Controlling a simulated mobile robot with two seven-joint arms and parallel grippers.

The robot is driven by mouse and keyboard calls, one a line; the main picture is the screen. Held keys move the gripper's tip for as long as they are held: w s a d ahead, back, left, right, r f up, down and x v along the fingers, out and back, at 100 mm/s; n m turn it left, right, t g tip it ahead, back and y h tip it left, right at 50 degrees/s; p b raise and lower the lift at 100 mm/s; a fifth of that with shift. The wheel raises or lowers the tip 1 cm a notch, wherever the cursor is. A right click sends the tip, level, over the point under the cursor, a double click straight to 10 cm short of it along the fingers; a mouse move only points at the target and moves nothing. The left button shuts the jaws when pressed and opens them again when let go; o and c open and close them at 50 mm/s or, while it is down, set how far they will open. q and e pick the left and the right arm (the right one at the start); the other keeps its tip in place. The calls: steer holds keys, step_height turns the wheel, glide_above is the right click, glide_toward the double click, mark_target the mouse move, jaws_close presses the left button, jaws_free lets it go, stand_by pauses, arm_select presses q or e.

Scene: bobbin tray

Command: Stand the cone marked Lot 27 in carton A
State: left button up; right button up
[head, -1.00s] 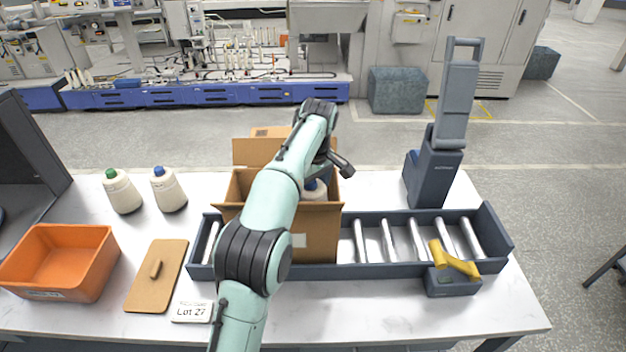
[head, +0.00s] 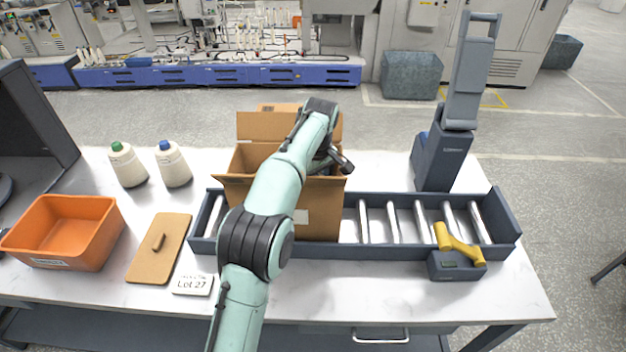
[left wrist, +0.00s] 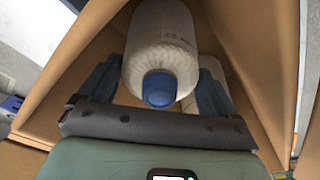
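My left gripper (left wrist: 158,90) is inside the open brown carton (head: 318,215). In the left wrist view its fingers lie against both sides of a white cone (left wrist: 160,35) with a blue tip. The tip points toward the wrist camera. A mark on the cone is too small to read, and its base is hidden. The carton's front label is unreadable. A card reading Lot 27 (head: 192,285) lies at the table's front. My right gripper is not in view.
Two cones, one green-tipped (head: 128,165) and one blue-tipped (head: 173,164), stand at the back left. An orange bin (head: 62,232) and a brown board with a handle (head: 150,262) lie left. The carton sits in a roller tray (head: 370,252); a yellow-handled device (head: 457,258) and dark post (head: 440,160) stand right.

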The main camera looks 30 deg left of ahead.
arm_select(q)
steer(key=shift+o, duration=0.2)
step_height(320, 180, up, 13)
steer(key=d+p, duration=0.1)
steer(key=p, duration=0.3)
steer(key=shift+s+d+r, duration=0.2)
steer(key=shift+s+d, duration=0.05)
steer(key=shift+d, duration=0.05)
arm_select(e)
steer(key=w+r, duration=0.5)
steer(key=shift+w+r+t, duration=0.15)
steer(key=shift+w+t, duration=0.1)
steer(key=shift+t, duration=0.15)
